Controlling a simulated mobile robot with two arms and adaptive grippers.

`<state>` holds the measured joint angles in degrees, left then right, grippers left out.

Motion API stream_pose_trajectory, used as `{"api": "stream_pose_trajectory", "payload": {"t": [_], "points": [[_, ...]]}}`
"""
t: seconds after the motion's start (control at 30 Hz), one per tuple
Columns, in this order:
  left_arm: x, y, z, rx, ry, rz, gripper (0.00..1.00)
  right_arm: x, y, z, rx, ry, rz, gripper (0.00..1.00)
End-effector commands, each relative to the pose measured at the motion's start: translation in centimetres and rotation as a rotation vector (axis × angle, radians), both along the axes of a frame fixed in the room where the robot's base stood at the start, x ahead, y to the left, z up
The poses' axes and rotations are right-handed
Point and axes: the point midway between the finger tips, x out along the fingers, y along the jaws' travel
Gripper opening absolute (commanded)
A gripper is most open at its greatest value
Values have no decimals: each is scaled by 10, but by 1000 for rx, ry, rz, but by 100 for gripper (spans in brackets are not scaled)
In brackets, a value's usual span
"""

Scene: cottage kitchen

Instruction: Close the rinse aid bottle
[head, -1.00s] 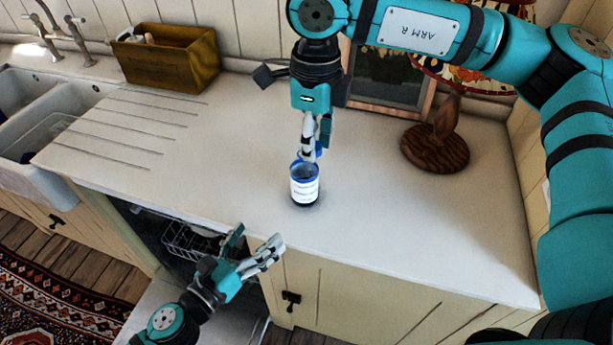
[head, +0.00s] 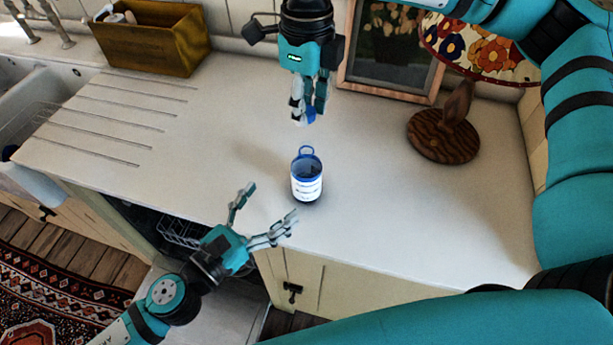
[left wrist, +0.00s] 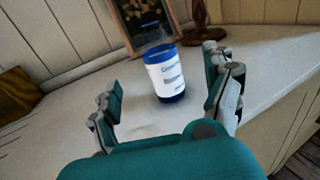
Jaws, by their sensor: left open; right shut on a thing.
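The rinse aid bottle (head: 307,188) stands upright on the white counter, with a white label, blue edges and a blue loop at its rim. It also shows in the left wrist view (left wrist: 167,78), ahead between the fingers. My right gripper (head: 307,112) is above and behind the bottle, apart from it, shut on a small blue piece (head: 311,115), which looks like the cap; the fingers hide most of it. My left gripper (head: 268,206) is open and empty, left of and nearer than the bottle, by the counter's front edge. Its fingers do not touch the bottle.
A wooden lamp base (head: 443,136) stands at the right and a framed picture (head: 389,50) leans at the back. A yellow-brown box (head: 155,42) stands at the back left. The counter (head: 400,215) around the bottle is clear. An open dishwasher lies below the front edge.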

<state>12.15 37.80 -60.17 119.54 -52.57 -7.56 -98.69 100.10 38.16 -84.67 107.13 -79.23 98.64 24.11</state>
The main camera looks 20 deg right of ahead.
Motion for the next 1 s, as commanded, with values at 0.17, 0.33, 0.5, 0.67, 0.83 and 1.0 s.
{"api": "stream_pose_trajectory", "payload": {"t": [0.17, 0.33, 0.5, 0.67, 0.83, 1.0], "points": [[15, -23, 2, -1, -7, -2, 84, 0, 0, 0, 0, 0, 0, 17], [33, -51, 2, -1, -6, -2, 84, 0, 0, 0, 0, 0, 0, 17], [49, -75, 2, -1, -4, -1, 84, 0, 0, 0, 0, 0, 0, 17], [59, -90, 1, 0, -1, 0, 84, 0, 0, 0, 0, 0, 0, 17], [63, -96, 0, 1, -1, 0, 84, 0, 0, 0, 0, 0, 0, 17], [64, -96, 0, 1, -1, 0, 84, 0, 0, 0, 0, 0, 0, 17]]}}
